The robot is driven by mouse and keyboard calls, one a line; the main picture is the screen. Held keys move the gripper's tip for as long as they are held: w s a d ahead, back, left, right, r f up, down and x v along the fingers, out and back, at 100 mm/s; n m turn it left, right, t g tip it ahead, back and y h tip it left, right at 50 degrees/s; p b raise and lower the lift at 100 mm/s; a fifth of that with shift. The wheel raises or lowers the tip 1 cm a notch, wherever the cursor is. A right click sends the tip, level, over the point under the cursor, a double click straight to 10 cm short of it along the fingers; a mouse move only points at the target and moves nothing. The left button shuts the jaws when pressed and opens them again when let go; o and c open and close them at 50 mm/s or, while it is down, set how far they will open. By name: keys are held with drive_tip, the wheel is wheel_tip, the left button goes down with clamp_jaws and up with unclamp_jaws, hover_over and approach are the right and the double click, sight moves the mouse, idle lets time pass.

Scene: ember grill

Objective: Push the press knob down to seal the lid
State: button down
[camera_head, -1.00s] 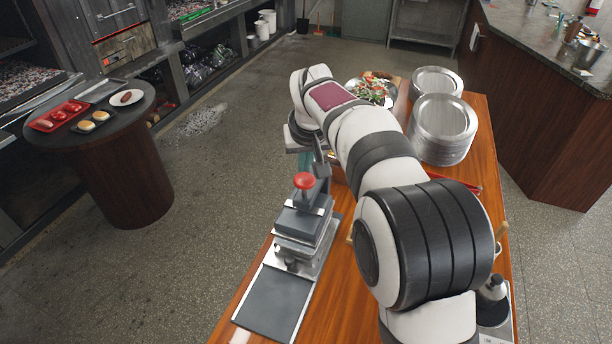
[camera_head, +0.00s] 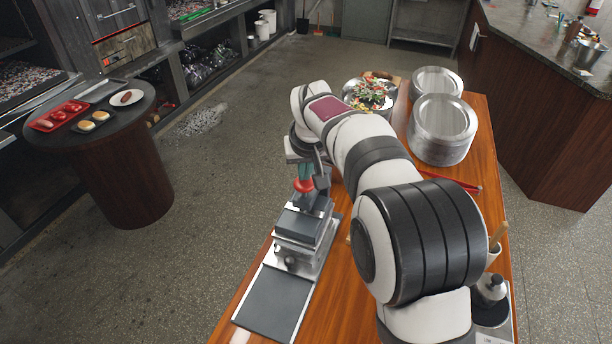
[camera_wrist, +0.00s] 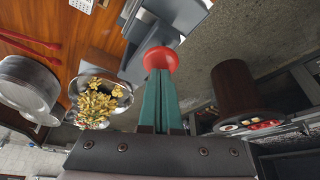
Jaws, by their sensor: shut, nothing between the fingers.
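The press knob (camera_head: 304,185) is a red cap on the grey and steel press (camera_head: 303,222) on the wooden table. The press lid lies above its base, with a dark flat plate (camera_head: 273,302) in front. My gripper (camera_head: 305,172) has its green fingers shut, directly above the knob. In the wrist view the closed fingertips (camera_wrist: 157,70) meet the red knob (camera_wrist: 161,58), touching it or very near it. The fingertips hide part of the knob there. I cannot tell whether the lid is sealed.
Stacked metal plates (camera_head: 443,130) and a bowl of salad (camera_head: 369,95) stand at the table's back. A round side table (camera_head: 98,137) with trays is at the left, across open floor.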

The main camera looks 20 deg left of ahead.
drive_tip(key=shift+f, duration=0.95)
drive_tip(key=shift+r, duration=3.55)
drive_tip(key=shift+d, duration=0.1)
drive_tip(key=s+d+r+m+g+h, duration=0.15)
drive_tip(key=s+d+m, duration=0.55)
drive_tip(key=s+d, duration=1.2)
drive_tip(key=s+d+f+m+g, duration=0.1)
drive_tip(key=s+d+f+m, duration=0.1)
drive_tip(key=s, duration=0.5)
drive_tip(key=s+d+f+m+g+y, duration=0.1)
drive_tip(key=s+d+f+m, duration=0.1)
drive_tip(key=s+d+f, duration=0.3)
drive_tip(key=s, duration=0.3)
drive_tip(key=shift+s+m+g, duration=0.15)
drive_tip(key=shift+m+g, duration=0.15)
drive_tip(key=shift+g, duration=0.05)
